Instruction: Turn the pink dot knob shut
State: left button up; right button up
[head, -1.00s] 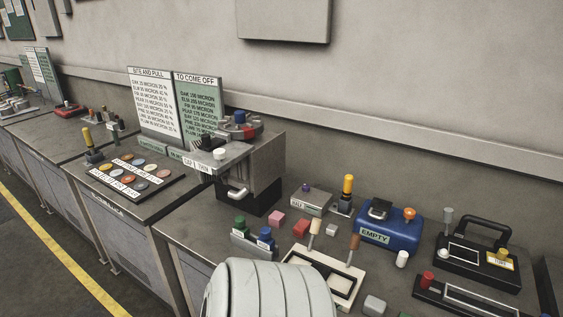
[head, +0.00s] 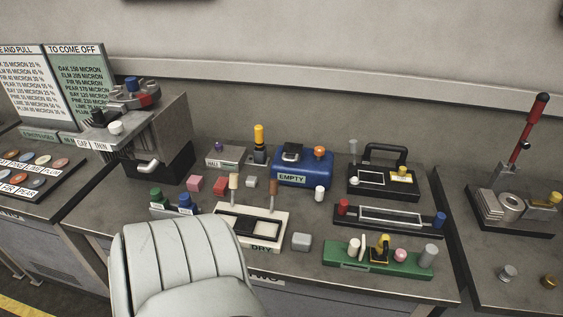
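A green fixture (head: 340,258) sits at the front right of the middle bench in the head view. It carries a pink round piece (head: 400,256), a black-and-yellow knob or handle (head: 380,248), pale pegs (head: 354,247) and a grey cylinder (head: 429,255). The pink piece stands between the black-and-yellow handle and the grey cylinder. Whether it is the pink dot or a knob, and how any knob is turned, is too small to tell. Neither of my grippers is in view.
A blue tank marked EMPTY (head: 302,169), a white DRY tray (head: 277,237), a black-framed fixture (head: 345,224) and small cubes crowd the bench. A red-handled lever (head: 531,130) stands on the right bench.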

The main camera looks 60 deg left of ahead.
aim_at(400, 255)
jog(key=u, duration=1.05)
